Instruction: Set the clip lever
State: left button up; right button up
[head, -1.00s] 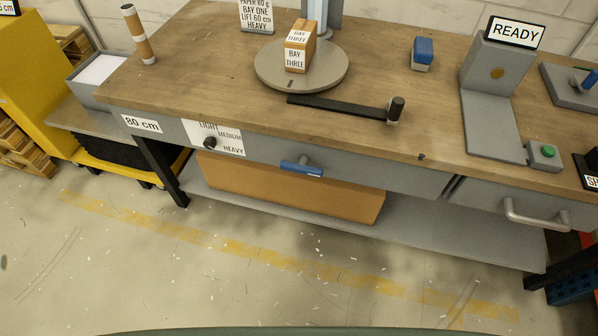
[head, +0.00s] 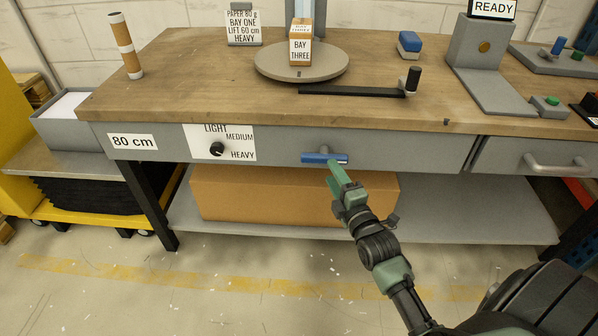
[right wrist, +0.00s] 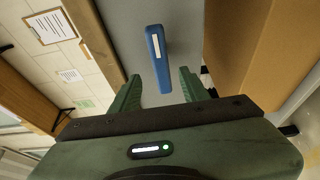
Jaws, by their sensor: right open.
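The blue clip lever (head: 318,158) sits on the grey front face of the bench and lies about level in the head view. In the right wrist view the lever (right wrist: 157,58) stands ahead of the fingers, in line with the gap between them. My right gripper (head: 337,172) is open, with its green fingers just below and in front of the lever's right part. In the right wrist view the right gripper (right wrist: 160,82) holds nothing, and the lever appears beyond its fingertips. Whether they touch the lever is unclear. My left gripper is not in view.
A dial (head: 217,149) on a LIGHT/MEDIUM/HEAVY plate is left of the lever. A drawer handle (head: 556,163) is to the right. Above are a turntable (head: 270,66) with a BAY THREE box (head: 300,50) and a black crank arm (head: 350,91). A cardboard box (head: 240,195) lies below.

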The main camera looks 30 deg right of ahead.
aim_at(324, 159)
jog(key=w, duration=0.3)
jog(key=w+d+b, duration=0.1)
jog(key=w, duration=0.2)
jog(key=shift+w+d, duration=0.1)
jog(key=shift+d, duration=0.1)
jog(key=shift+w+d, duration=0.1)
jog(key=shift+w, duration=0.4)
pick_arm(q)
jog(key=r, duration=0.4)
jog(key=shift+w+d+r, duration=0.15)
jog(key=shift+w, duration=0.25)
pick_arm(e)
jog(key=shift+c, duration=0.3)
grip_shut()
